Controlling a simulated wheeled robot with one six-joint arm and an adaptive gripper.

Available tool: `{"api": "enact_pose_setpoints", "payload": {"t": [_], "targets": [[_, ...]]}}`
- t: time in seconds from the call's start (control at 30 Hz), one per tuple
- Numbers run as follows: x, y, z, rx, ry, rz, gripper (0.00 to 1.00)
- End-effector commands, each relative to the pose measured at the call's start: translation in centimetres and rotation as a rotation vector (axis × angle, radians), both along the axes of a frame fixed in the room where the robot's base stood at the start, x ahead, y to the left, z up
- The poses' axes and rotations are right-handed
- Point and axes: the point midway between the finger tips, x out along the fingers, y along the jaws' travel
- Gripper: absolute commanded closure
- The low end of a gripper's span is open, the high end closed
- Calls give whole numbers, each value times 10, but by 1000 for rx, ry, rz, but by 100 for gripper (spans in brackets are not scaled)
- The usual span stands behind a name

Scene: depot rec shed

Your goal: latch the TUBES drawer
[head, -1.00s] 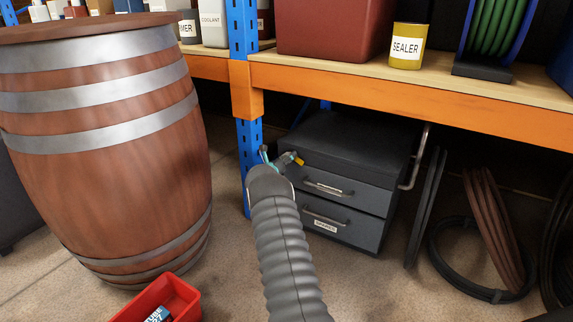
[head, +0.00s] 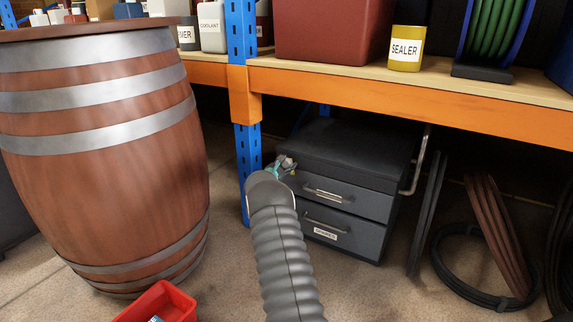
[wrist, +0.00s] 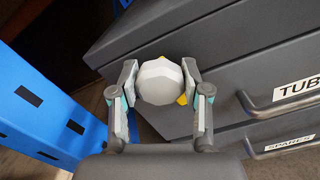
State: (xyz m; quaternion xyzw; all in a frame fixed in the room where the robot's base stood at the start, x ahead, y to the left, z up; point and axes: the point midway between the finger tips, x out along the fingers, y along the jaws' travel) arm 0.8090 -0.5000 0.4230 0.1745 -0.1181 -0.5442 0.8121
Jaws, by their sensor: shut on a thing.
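The dark grey cabinet has two drawers under its lid. The upper one is the TUBES drawer (head: 350,198); its label (wrist: 297,88) reads in the wrist view, beside the bar handle. Its front looks about flush with the cabinet. My gripper (wrist: 160,82) is shut on a pale grey faceted knob (wrist: 160,78) by the cabinet's upper left corner. Bits of yellow show at the knob's top and lower right. What the knob is fixed to is hidden behind it. In the head view my gripper (head: 285,165) is small and partly hidden by my arm.
The SPARES drawer (head: 345,232) is below, looking shut. A blue rack post (head: 241,90) stands close left of my gripper. The orange shelf beam (head: 420,105) runs above the cabinet. A wooden barrel (head: 105,190) and red bin (head: 165,303) are at left, coiled hoses (head: 470,265) at right.

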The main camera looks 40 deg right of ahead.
Motion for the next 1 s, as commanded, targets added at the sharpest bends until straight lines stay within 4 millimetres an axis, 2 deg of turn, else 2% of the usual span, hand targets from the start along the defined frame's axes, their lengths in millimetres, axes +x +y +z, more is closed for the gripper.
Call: {"api": "enact_pose_setpoints", "payload": {"t": [0.03,0.5,1.0], "targets": [[-3,-3,-8,24,-29,-5,88],[0,1,-8,132,-293,0,86],[5,8,-8,155,-342,12,86]]}}
